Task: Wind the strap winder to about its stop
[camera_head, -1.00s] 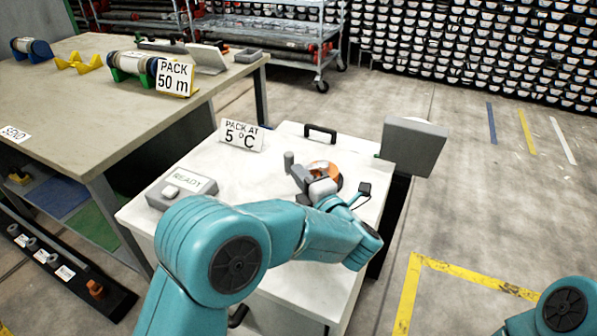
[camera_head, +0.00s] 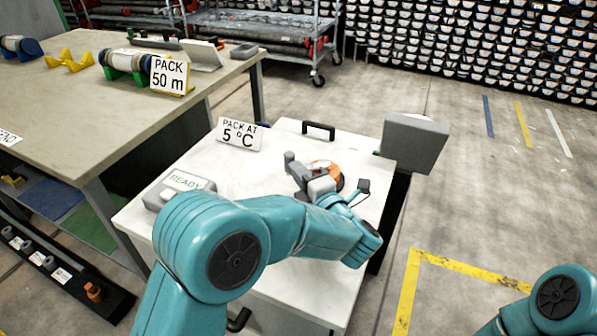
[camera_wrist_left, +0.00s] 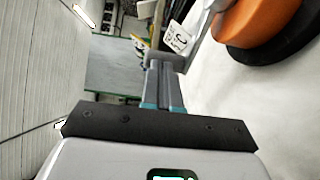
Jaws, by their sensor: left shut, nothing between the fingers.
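The strap winder (camera_head: 326,168) sits on the white-topped cabinet, an orange disc on a dark base. Its orange side also shows at the upper right of the left wrist view (camera_wrist_left: 265,22). A short grey knob (camera_head: 290,158) stands at its left, close to my fingertips. My left gripper (camera_head: 303,174) is shut and empty, at the winder's near left side. In the left wrist view its closed fingers (camera_wrist_left: 167,72) point away, left of the orange disc. Whether they touch the knob I cannot tell. The arm partly hides the winder. My right gripper is out of view.
A "PACK AT 5 °C" sign (camera_head: 239,133) and a "READY" button box (camera_head: 178,188) stand on the cabinet top (camera_head: 225,172). A grey panel (camera_head: 413,142) rises at its right edge. A beige table (camera_head: 95,120) is at left. Floor to the right is clear.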

